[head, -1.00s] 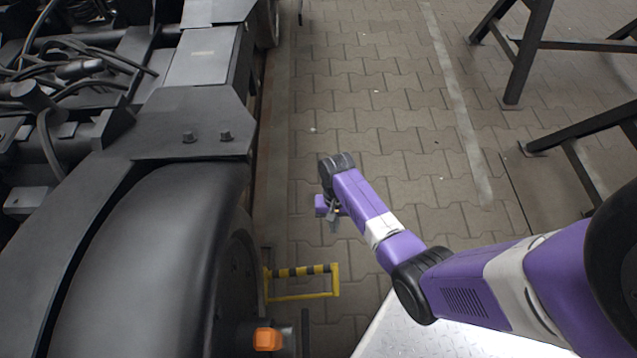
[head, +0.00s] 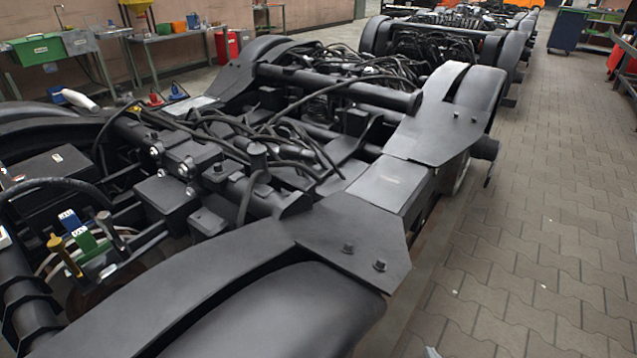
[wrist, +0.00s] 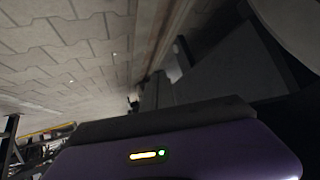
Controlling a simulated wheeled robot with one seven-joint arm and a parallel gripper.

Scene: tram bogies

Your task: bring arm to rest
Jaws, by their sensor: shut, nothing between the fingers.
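My gripper (wrist: 165,122) shows in the wrist view as a purple housing with a dark bar along its upper edge. A yellow light strip and a green light glow on the housing. It is shut with nothing held. In the wrist view, paving fills the upper left and dark bogie-like parts are at the right. In the head view, my arm is out of the picture, apart from perhaps a small grey tip at the bottom edge. The near bogie (head: 350,230) fills the left and middle of that view.
More bogies (head: 450,40) stand in line behind. Workbenches with a green box (head: 38,49) and a red bin (head: 228,46) line the back left wall. A dark blue container (head: 567,29) stands at the far right. The paved floor (head: 540,230) right of the bogies is open.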

